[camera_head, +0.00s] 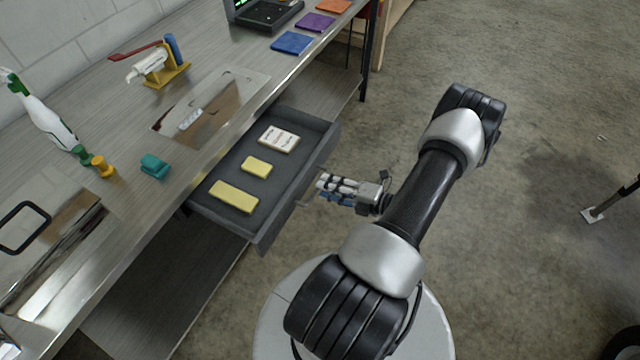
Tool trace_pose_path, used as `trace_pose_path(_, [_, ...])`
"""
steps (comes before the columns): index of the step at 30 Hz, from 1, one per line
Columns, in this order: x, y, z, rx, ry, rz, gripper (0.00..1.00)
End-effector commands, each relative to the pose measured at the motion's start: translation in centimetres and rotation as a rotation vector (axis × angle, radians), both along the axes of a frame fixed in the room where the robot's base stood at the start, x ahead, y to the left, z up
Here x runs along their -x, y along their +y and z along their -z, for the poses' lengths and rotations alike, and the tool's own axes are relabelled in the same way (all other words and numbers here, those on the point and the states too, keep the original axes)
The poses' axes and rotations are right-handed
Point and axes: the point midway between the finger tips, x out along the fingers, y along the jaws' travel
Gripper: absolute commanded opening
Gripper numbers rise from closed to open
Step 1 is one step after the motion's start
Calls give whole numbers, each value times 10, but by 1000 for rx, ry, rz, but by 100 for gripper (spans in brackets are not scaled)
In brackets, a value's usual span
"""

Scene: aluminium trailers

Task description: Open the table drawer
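The grey table drawer (282,209) stands well out from under the table top (228,95). Its inside is in plain view and holds a white card with printing (278,139), a small yellow block (256,166) and a longer yellow block (234,196). My gripper (322,186) is at the outer side of the drawer front, with its fingers pointing at it. A thin bar of the drawer handle (311,201) shows by the fingertips. The fingers and handle overlap here, so I cannot tell whether they grip it.
The table top bears a white-green bottle (42,115), a teal item (155,166), a yellow stand (167,77), a metal tray (245,85) and coloured squares (292,43). A dark table leg (367,55) stands beyond the drawer. The concrete floor (540,150) at right is mostly clear.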

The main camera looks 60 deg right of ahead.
Motion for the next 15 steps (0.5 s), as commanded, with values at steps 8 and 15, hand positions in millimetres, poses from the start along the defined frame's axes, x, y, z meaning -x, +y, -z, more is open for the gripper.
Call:
trace_pose_path(8, [57, -6, -12, 4, 0, 3, 29])
trace_pose_path(15, [78, -7, -17, 2, -1, 1, 29])
